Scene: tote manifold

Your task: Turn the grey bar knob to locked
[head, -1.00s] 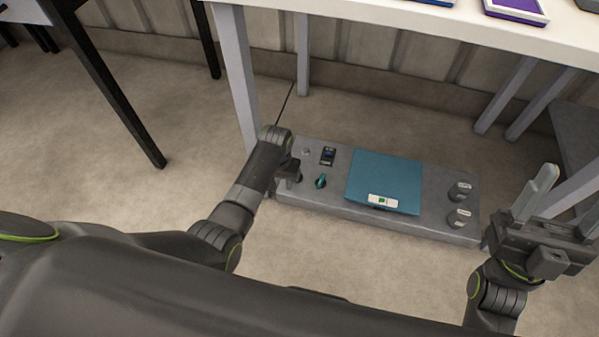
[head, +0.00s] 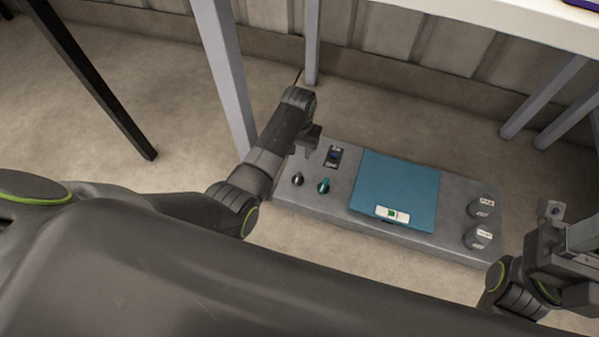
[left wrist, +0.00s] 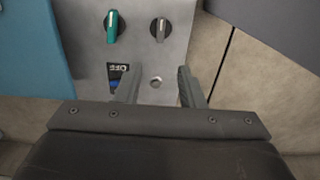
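The grey bar knob (head: 297,179) is on the left end of the grey panel (head: 345,211), left of a teal bar knob (head: 323,186). In the left wrist view the grey bar knob (left wrist: 159,29) has its bar roughly in line with the picture's vertical; no position label is readable beside it. My left gripper (left wrist: 158,75) is open and empty, apart from the knob. In the head view my left gripper (head: 307,142) is beyond the knob. My right gripper (head: 575,245) is cut off at the right edge.
A rocker switch (head: 333,157) reading OFF in the wrist view is beside the left fingers. A table leg (head: 226,80) stands behind the left arm.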

